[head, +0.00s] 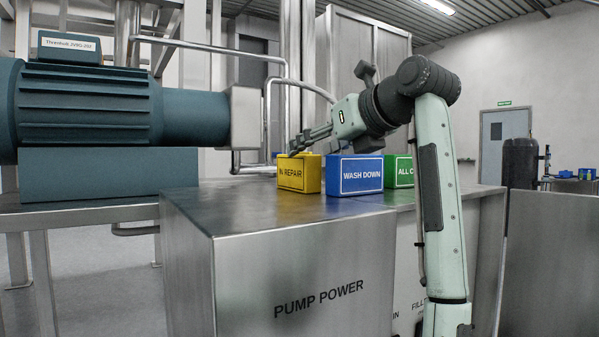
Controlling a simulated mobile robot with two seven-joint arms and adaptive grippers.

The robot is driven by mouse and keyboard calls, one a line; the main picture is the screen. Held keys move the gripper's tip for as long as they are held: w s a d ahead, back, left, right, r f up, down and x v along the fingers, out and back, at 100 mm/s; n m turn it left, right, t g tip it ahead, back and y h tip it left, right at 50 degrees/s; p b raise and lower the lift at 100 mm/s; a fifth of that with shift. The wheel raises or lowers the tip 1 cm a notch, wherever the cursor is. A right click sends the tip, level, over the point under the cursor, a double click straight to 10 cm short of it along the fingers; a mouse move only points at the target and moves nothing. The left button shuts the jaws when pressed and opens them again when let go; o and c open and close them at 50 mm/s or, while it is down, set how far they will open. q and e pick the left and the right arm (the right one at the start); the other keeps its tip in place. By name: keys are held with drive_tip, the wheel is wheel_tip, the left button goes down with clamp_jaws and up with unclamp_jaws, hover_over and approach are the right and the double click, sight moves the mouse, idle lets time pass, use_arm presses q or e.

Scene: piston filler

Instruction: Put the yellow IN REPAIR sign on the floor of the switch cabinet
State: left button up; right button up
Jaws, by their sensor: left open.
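The yellow IN REPAIR sign (300,174) stands upright as a block on the metal cabinet top, left of the blue WASH DOWN sign (355,175). My left gripper (302,143) is open, its fingers pointing left and down just above the yellow sign. I cannot tell whether a finger touches it. The metal cabinet (290,260) has PUMP POWER lettering on its front. Its inside and floor are hidden from this view. My right gripper is not in view.
A green sign (399,170) stands right of the blue one, partly behind my left arm. A large dark teal motor (90,105) is at the left. A metal panel (550,262) stands at the lower right. The cabinet top's front left is clear.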

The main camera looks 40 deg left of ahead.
use_arm(q)
drive_tip(key=x, duration=0.4)
drive_tip(key=shift+s+a+r+p, duration=0.1)
drive_tip(key=shift+p, duration=0.2)
drive_tip(key=shift+a, duration=0.25)
clamp_jaws()
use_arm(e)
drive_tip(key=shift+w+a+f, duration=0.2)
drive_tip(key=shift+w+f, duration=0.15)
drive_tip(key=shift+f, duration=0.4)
use_arm(q)
drive_tip(key=shift+r, duration=0.6)
wheel_tip(320, 180, up, 3)
drive_tip(key=shift+d+r, duration=0.1)
drive_tip(key=s+a+r, duration=0.4)
drive_tip(key=s+r, duration=0.2)
drive_tip(key=s, duration=0.4)
drive_tip(key=shift+s+a+r+b, duration=0.2)
drive_tip(key=shift+s+a+b, duration=0.05)
drive_tip(key=shift+b, duration=0.15)
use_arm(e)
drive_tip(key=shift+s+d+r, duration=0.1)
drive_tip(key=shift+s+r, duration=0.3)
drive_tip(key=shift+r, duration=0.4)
